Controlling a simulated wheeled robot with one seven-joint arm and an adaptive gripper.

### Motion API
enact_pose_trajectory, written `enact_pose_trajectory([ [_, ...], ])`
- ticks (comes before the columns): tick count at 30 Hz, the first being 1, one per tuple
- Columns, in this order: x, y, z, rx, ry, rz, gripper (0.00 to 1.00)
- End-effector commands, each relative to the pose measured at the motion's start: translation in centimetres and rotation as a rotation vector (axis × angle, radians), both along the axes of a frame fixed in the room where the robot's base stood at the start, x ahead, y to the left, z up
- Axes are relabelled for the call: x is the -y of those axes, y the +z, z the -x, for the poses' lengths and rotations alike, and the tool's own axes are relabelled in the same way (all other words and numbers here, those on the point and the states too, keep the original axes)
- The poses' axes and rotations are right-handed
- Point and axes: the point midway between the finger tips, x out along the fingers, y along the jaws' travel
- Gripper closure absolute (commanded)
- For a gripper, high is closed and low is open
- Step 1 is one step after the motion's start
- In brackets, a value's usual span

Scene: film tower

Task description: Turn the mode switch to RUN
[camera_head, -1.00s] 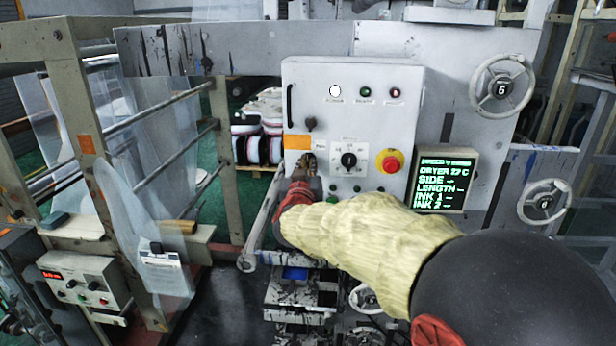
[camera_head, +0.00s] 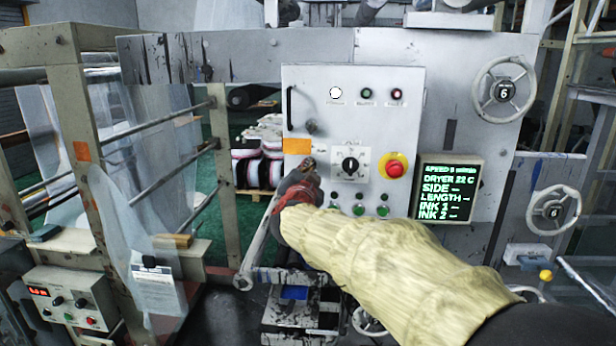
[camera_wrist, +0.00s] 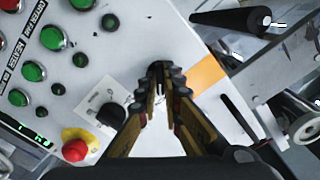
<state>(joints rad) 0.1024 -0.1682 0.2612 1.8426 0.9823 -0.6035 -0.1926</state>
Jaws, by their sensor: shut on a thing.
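A black rotary switch (camera_head: 350,165) with a white pointer mark sits on a white plate on the grey control panel (camera_head: 407,125). The lettering round it is too small to read, so I cannot tell which setting is RUN. It also shows in the wrist view (camera_wrist: 112,115), just left of my fingers. My gripper (camera_head: 307,166) is at the panel, left of this switch and apart from it. In the wrist view my gripper (camera_wrist: 168,76) has its fingertips close together on a small dark thing, mostly hidden between them. A smaller dark knob (camera_head: 311,126) sits higher up the panel.
A red emergency stop (camera_head: 394,168) on yellow is right of the switch. Green buttons (camera_head: 359,210) sit below. An orange label (camera_head: 297,145) and a door handle (camera_head: 290,107) are at the panel's left. A green-text display (camera_head: 447,188) stands at right.

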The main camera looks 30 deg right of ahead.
Motion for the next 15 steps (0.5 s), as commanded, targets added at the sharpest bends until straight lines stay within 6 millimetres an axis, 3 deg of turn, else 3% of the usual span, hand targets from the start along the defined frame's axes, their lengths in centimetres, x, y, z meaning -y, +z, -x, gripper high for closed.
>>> enact_pose_trajectory([
  [15, 0.0, -0.09, -0.02, 0.057, 0.001, -0.088, 1.0],
])
